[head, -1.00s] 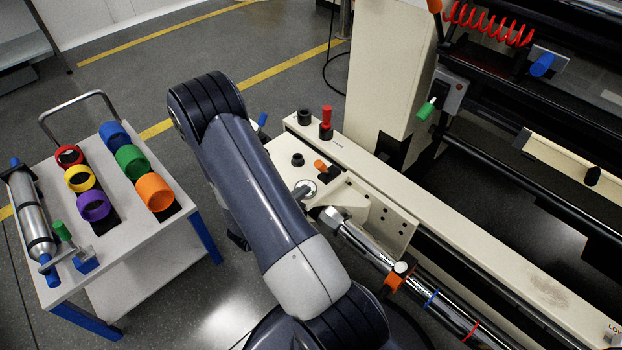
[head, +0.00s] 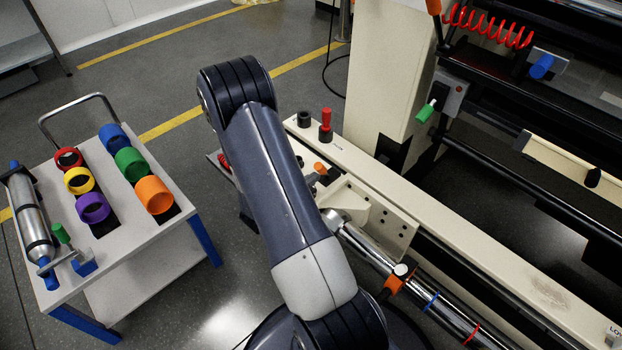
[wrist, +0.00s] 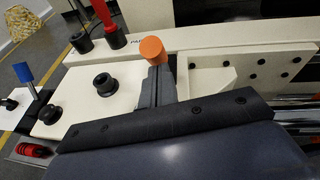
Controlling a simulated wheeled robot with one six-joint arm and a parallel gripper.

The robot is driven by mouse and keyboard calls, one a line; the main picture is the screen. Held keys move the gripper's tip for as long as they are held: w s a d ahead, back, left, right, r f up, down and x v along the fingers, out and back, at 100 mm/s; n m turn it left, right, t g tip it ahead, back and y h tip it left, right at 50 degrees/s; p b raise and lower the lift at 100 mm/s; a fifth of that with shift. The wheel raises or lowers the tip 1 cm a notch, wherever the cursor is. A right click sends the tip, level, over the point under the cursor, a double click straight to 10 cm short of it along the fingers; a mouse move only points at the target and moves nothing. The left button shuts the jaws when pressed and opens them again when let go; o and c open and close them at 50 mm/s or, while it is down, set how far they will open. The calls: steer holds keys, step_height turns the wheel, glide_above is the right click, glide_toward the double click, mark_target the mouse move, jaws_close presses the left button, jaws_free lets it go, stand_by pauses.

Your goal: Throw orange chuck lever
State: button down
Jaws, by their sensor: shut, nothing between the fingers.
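The orange knob of the chuck lever (head: 320,168) stands at the left end of the cream machine bed in the head view, beside the angled bracket. It also shows in the wrist view (wrist: 153,50), upper middle. My gripper (wrist: 158,72) is shut and empty, its grey fingers right at the near side of the knob. Whether they touch it I cannot tell. The fingers and the dark gripper body hide the lever's lower part. In the head view my arm hides most of the gripper.
A red knob (head: 325,120) and black knobs stand on the bed near the lever; a blue-handled part (wrist: 25,75) is at the left in the wrist view. The bracket (wrist: 250,70) and chrome shaft (head: 365,248) lie right. A cart (head: 165,240) with coloured rings stands left.

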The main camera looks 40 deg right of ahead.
mark_target(323, 166)
steer(key=shift+d+r+y+p, duration=0.35)
steer(key=shift+r+p, duration=0.1)
steer(key=shift+p, duration=0.15)
steer(key=shift+d+r+y+p, duration=0.2)
steer(key=shift+r+y+p, duration=0.15)
steer(key=shift+r+p, duration=0.15)
steer(key=d+y+p, duration=0.1)
steer(key=p, duration=0.1)
steer(key=d+r+y+p, duration=0.1)
steer(key=p, duration=0.1)
steer(key=d+r+y+p, duration=0.1)
steer(key=y+p, duration=0.1)
steer(key=shift+w+d+r+m+g, duration=0.15)
steer(key=shift+r+m+g, duration=0.05)
steer(key=shift+m+g, duration=0.2)
steer(key=shift+w+d+f+y+p, duration=0.15)
steer(key=shift+d+y+p, duration=0.7)
steer(key=shift+d+p, duration=0.8)
steer(key=shift+w+d+r+y+p, duration=0.1)
steer(key=shift+d+y+p, duration=0.9)
steer(key=shift+p, duration=1.1)
steer(key=shift+d+h, duration=0.25)
